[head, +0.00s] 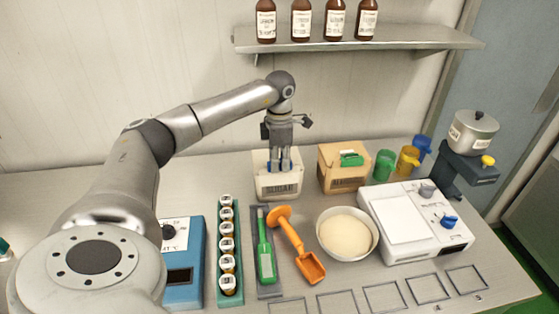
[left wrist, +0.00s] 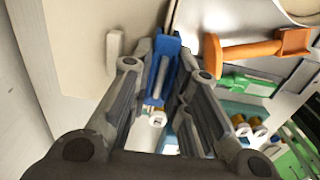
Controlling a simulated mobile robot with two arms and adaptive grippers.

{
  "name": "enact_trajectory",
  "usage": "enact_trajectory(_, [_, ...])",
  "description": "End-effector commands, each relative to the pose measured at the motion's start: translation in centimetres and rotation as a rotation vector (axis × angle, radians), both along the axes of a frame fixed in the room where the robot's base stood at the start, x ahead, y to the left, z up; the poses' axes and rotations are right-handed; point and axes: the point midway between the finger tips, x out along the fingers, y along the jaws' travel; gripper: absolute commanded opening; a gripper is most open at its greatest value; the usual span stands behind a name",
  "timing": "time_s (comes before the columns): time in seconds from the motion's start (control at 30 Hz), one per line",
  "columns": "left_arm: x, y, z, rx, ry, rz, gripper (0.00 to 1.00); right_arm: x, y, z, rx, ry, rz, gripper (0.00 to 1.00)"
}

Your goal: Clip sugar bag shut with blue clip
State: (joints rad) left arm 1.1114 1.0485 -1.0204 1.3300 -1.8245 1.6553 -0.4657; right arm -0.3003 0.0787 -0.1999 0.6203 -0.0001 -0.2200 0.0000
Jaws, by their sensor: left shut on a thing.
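The cream sugar bag (head: 278,189), with a dark label on its front, stands upright at the back middle of the bench. My left gripper (head: 280,166) points down at the top of this bag. It is shut on the blue clip (left wrist: 160,68), which shows between the fingers in the left wrist view. Only small blue parts of the clip show in the head view. The cream surface (left wrist: 75,40) beside the clip in the wrist view appears to be the bag. I cannot tell whether the clip grips the bag's top, as the fingers cover it. My right gripper is not in view.
A brown bag (head: 343,180) with a green clip (head: 351,160) stands close right. In front lie an orange scoop (head: 294,238), a green tool (head: 265,250) and a rack of jars (head: 227,250). A white bowl (head: 346,235) and scale (head: 418,222) stand right. A bottle shelf (head: 350,44) is above.

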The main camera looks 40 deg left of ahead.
Motion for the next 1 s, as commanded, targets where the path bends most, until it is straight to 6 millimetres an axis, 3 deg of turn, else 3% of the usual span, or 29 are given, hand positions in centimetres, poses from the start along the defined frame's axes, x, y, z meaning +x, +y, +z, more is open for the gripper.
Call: enact_trajectory(1.0, [0.01, -0.01, -0.51, 0.000, 0.000, 0.000, 0.04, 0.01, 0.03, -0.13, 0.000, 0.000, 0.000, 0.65])
